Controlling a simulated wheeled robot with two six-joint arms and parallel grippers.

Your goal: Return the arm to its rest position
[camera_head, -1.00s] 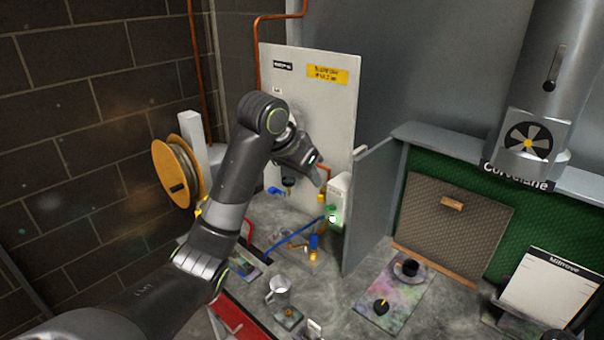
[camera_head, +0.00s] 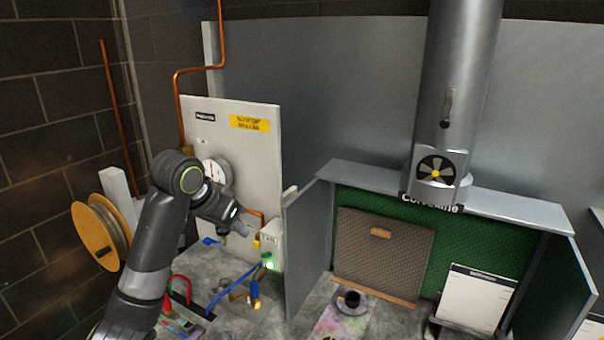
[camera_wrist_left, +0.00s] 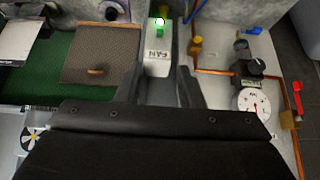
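My left arm reaches in from the lower left in the head view. Its gripper (camera_head: 238,224) is in front of the white panel (camera_head: 262,150), just left of the fan switch box (camera_head: 272,238). In the left wrist view the two fingers stand apart, with the box marked FAN (camera_wrist_left: 157,56) seen between them and a lit green switch (camera_wrist_left: 160,28) on it. I see nothing held. In the head view the fingertips are small and partly hidden by the wrist. My right gripper is not in view.
A round gauge (camera_wrist_left: 253,105), copper pipes and valves are on the panel beside the gripper. A grey booth wall (camera_head: 306,250) stands right of the box. Hoses and a cup (camera_head: 351,299) are on the bench.

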